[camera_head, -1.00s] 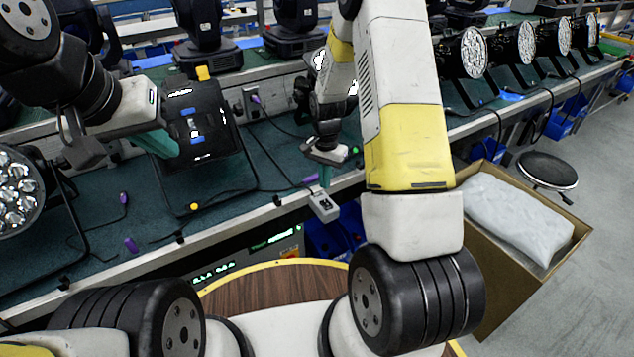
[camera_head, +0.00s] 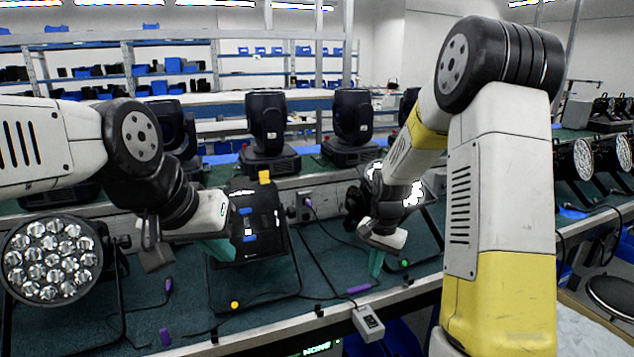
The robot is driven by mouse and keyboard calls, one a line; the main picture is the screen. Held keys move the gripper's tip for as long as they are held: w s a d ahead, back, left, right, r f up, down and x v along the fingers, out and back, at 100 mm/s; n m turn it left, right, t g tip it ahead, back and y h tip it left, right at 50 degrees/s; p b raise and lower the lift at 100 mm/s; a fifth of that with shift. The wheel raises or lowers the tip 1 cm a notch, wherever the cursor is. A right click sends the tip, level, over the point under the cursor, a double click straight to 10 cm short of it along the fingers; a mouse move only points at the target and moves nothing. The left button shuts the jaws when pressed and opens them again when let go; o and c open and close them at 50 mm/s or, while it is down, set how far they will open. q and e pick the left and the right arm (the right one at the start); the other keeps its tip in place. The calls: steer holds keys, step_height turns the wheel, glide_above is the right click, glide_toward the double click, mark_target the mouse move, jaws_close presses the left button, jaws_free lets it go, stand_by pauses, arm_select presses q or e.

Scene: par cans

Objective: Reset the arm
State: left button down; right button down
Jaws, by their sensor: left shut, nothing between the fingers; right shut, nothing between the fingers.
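My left gripper (camera_head: 222,249) comes in from the left and is shut and empty, its greenish fingers in front of a black par can fixture. My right gripper (camera_head: 376,264) hangs over the bench with its fingers pointing down, shut and empty. The black par can (camera_head: 258,222) with blue and yellow parts stands on the green bench between my two grippers. Whether the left fingertips touch it I cannot tell. Another par can (camera_head: 50,262) with a round face of clear lenses stands at the left. A further par can behind my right gripper is mostly hidden.
The green bench top (camera_head: 330,262) carries cables with purple ends and a grey switch box (camera_head: 368,322) at its front edge. Black moving-head lights (camera_head: 268,135) stand behind. More par cans (camera_head: 578,165) line the right. A round stool (camera_head: 612,294) stands at the lower right.

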steer(key=s+r+n+t, duration=0.1)
steer(key=s+r+n, duration=0.1)
steer(key=s+r, duration=0.35)
steer(key=s+r+n+t, duration=0.1)
steer(key=s+r, duration=0.2)
steer(key=r, duration=0.6)
steer(key=s+a+r+n+t, duration=0.1)
steer(key=s+r+n, duration=0.1)
steer(key=s, duration=0.5)
steer(key=s+r+n+t+y, duration=0.1)
steer(key=s+r+n+t, duration=0.1)
steer(key=s+r, duration=0.3)
steer(key=shift+s+a+y, duration=0.3)
steer(key=shift+s+a, duration=0.1)
steer(key=shift+s, duration=0.6)
steer(key=shift+r, duration=0.1)
